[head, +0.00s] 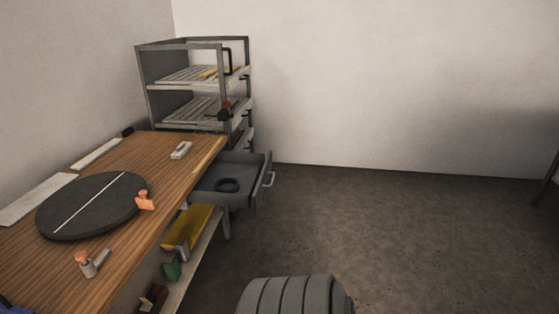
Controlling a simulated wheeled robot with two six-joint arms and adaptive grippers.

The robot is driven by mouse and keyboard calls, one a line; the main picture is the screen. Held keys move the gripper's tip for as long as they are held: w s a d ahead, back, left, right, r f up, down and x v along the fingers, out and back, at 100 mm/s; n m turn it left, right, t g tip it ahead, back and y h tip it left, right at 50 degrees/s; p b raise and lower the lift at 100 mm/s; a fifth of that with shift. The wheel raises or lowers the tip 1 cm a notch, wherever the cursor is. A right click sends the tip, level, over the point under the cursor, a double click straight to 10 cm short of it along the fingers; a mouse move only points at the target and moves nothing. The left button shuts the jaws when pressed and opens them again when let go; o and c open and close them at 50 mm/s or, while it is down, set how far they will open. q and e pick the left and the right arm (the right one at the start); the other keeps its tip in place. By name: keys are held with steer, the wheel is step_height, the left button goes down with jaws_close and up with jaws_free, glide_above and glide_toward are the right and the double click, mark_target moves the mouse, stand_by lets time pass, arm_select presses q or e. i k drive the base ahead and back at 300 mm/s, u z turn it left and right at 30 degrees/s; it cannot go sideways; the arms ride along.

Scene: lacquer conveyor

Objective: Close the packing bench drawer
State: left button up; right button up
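The packing bench (125,165) has a wooden top and runs along the left side of the head view. Its grey drawer (243,200) stands open at the far end, sticking out to the right over the floor. The drawer has a light bar handle (270,179) on its right-hand front. A dark ring-shaped object (228,186) lies inside the drawer.
A dark round turntable (85,209), orange-topped tools (145,201) and a small pale block (181,150) are on the bench. A lower shelf (202,252) holds a yellow item (187,228). A grey rack (147,84) stands behind. Floor (400,235) right of the drawer is clear.

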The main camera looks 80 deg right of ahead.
mark_target(253, 172)
steer(key=z, duration=2.3)
steer(key=k, duration=0.3)
steer(key=z, duration=1.15)
steer(key=i, duration=1.25)
steer(key=u, duration=1.35)
steer(key=i, duration=1)
steer(key=u, duration=1)
